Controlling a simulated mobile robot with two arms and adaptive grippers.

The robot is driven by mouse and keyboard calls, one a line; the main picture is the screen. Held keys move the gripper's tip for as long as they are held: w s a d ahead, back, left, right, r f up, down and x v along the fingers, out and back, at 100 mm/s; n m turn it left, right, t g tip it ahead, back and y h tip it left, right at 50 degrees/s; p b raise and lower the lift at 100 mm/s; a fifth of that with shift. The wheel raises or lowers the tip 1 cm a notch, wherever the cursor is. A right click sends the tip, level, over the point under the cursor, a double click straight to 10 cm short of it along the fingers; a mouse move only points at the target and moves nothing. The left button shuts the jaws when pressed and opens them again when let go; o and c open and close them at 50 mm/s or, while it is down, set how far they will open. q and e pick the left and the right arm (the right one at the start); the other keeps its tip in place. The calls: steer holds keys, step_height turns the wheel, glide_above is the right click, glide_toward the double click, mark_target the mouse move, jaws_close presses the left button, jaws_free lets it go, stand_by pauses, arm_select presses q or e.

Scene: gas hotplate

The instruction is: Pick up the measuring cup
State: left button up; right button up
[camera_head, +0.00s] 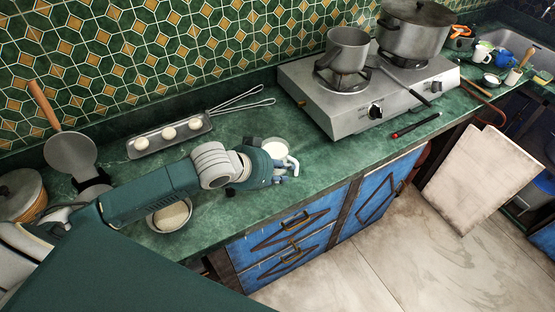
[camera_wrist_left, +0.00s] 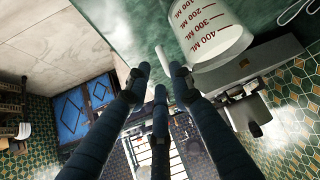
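The measuring cup (camera_head: 276,148) is white with a handle and stands on the green counter just left of the hotplate. In the left wrist view the cup (camera_wrist_left: 210,35) shows red millilitre marks at the top right, and a pale strip that looks like its handle (camera_wrist_left: 163,60) lies by the fingertips. My left gripper (camera_head: 282,173) is in front of the cup, close to its handle. In the wrist view its blue fingers (camera_wrist_left: 160,80) are spread, with no object clearly held between them. Contact with the handle cannot be told. My right gripper is not in view.
A gas hotplate (camera_head: 322,110) with a saucepan (camera_head: 347,47) and a large pot (camera_head: 413,30) is to the right. A tray (camera_head: 140,145) with round pale pieces, a pan (camera_head: 70,153) and a bowl (camera_head: 155,224) are left. A pen (camera_head: 415,126) lies near the counter's front edge.

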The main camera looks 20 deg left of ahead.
mark_target(296, 171)
arm_select(q)
steer(key=x, duration=0.3)
steer(key=shift+w+d+f, duration=0.2)
steer(key=shift+w+d, duration=0.05)
steer(key=shift+w+d+f+p, duration=0.1)
steer(key=shift+w+f+p, duration=0.25)
steer(key=shift+w+p, duration=0.1)
steer(key=p+x, duration=0.1)
steer(key=x, duration=0.2)
steer(key=shift+f, duration=0.15)
steer(key=shift+w+d+f, duration=0.15)
steer(key=shift+w+f, duration=0.2)
steer(key=shift+w, duration=0.05)
steer(key=shift+s, duration=0.1)
jaws_close()
steer(key=shift+r, duration=0.1)
